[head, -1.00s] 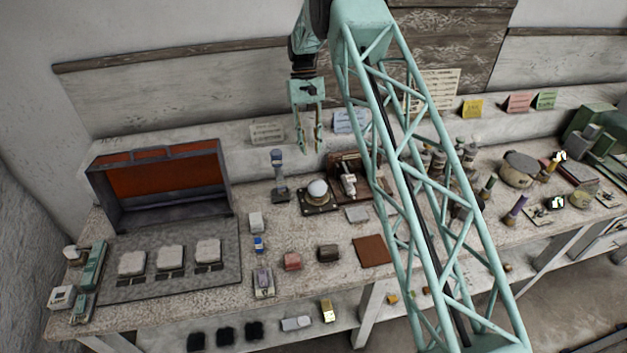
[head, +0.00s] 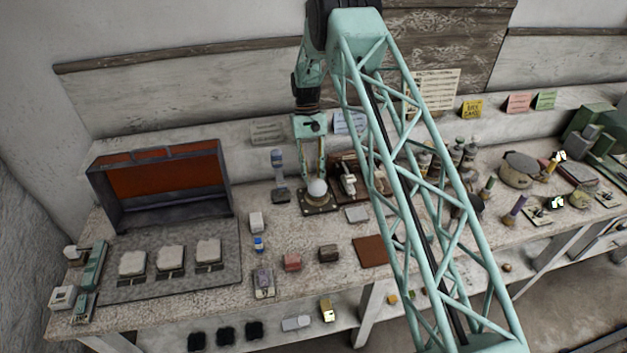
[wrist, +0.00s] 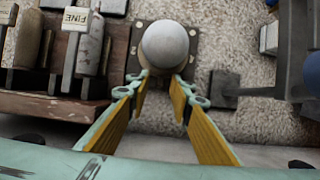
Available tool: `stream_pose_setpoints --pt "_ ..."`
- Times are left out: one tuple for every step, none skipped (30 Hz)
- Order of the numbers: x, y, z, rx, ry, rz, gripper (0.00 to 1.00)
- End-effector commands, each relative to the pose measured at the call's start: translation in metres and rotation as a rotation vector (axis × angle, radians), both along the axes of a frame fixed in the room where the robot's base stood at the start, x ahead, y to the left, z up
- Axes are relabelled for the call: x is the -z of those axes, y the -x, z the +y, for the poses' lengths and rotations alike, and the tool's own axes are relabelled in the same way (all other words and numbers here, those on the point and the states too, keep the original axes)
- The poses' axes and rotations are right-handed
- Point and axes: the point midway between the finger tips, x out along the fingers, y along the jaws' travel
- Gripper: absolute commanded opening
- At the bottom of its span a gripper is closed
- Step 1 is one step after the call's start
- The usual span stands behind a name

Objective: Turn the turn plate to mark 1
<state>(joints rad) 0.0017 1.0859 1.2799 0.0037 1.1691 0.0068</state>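A pale plaster sphere (head: 317,187) sits on the turn plate (head: 318,206), a round mount on a dark square base with bolted corners. The wrist view shows the sphere (wrist: 166,45) from above, hiding most of the turn plate (wrist: 135,62). No mark 1 can be read in either view. My gripper (head: 311,172) points down at the sphere from behind. In the wrist view its yellow-padded fingers (wrist: 162,85) are apart, with the tips close to the sphere's lower left and right edges. I cannot tell whether they touch it.
A wooden block with levers, one labelled FINE (wrist: 76,17), stands close beside the turn plate. A grey post on a foot (head: 279,178) stands on its other side.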

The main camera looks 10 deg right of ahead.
Motion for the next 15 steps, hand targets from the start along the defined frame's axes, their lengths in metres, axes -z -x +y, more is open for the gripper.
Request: stream_pose_setpoints --pt "0.0039 0.0017 0.0000 0.000 0.000 0.000 0.20" --pt "0.0059 0.0022 0.0000 0.000 0.000 0.000 0.20" --pt "0.0081 0.0030 0.0000 0.000 0.000 0.000 0.20" --pt "0.0094 0.0036 0.0000 0.000 0.000 0.000 0.20" --pt "0.0105 0.0041 0.0000 0.000 0.000 0.000 0.20" --pt "0.0117 0.0046 0.0000 0.000 0.000 0.000 0.20" --pt "0.0125 0.0050 0.0001 0.000 0.000 0.000 0.20" --pt "0.0130 0.0053 0.0001 0.000 0.000 0.000 0.20" --pt "0.0134 0.0055 0.0001 0.000 0.000 0.000 0.20" --pt "0.0136 0.0055 0.0001 0.000 0.000 0.000 0.20" --pt "0.0138 0.0055 0.0001 0.000 0.000 0.000 0.20" --pt "0.0138 0.0055 0.0001 0.000 0.000 0.000 0.20" --pt "0.0138 0.0055 0.0001 0.000 0.000 0.000 0.20" --pt "0.0137 0.0055 0.0001 0.000 0.000 0.000 0.20" --pt "0.0137 0.0055 0.0001 0.000 0.000 0.000 0.20"
